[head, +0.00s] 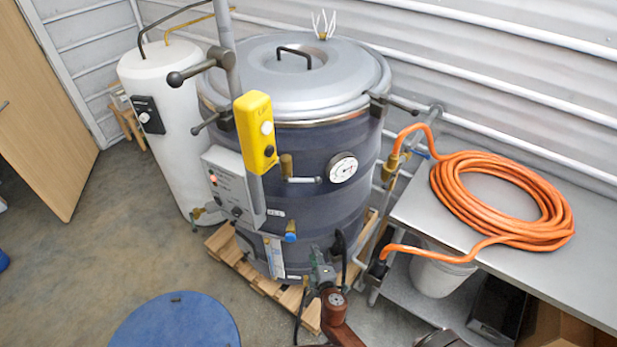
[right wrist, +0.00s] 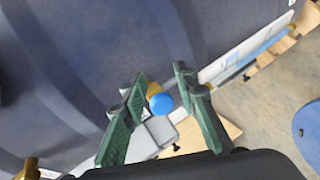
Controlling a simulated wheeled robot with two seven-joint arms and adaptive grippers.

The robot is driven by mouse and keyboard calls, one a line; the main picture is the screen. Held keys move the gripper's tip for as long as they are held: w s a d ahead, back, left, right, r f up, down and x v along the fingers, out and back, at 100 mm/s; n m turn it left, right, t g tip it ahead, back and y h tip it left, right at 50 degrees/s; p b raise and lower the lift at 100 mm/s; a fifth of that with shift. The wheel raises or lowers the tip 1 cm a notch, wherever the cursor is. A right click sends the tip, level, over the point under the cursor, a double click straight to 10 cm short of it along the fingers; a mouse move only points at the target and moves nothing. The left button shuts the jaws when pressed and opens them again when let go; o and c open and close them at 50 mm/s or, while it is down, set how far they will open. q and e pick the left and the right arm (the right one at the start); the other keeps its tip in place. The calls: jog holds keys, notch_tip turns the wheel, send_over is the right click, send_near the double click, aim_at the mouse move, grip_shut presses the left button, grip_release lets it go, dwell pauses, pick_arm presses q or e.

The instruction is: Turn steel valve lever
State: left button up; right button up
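A short steel lever (head: 303,180) sticks out to the right from a brass fitting (head: 287,165) on the front of the dark drum (head: 318,215). A blue-capped brass valve (head: 290,232) is lower on the drum. In the right wrist view the blue cap (right wrist: 161,104) appears between the fingers, with no clear contact. My right gripper (head: 318,254) is low in front of the drum, below and right of the lever. In the right wrist view, its green fingers (right wrist: 161,78) are apart. The lever is not clearly visible there. My left gripper is out of view.
A grey control box (head: 233,185) and yellow handheld unit (head: 256,132) are left of the lever; a dial gauge (head: 343,167) is right. The drum stands on a wooden pallet (head: 222,242). An orange hose (head: 452,185) lies on the steel bench (head: 425,215).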

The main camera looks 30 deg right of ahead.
notch_tip(320, 180, up, 19)
jog(key=w+n+t+h+p, duration=0.1)
jog(key=w+n+t+p, duration=0.1)
jog(key=t, duration=0.1)
jog(key=t+h, duration=0.2)
send_near(307, 181)
jog(key=w+d+f, duration=0.1)
jog(key=w, duration=0.2)
jog(key=shift+n+t, duration=0.3)
jog(key=shift+r+p+x, duration=0.15)
jog(key=shift+p+x, duration=0.45)
jog(key=shift+x, duration=1.35)
jog(key=shift+r+p+x, duration=0.2)
jog(key=shift+p+x, duration=0.4)
jog(key=shift+x, duration=1.35)
jog(key=shift+s, duration=0.2)
jog(key=shift+c, duration=0.3)
jog(key=shift+d, duration=0.1)
grip_shut()
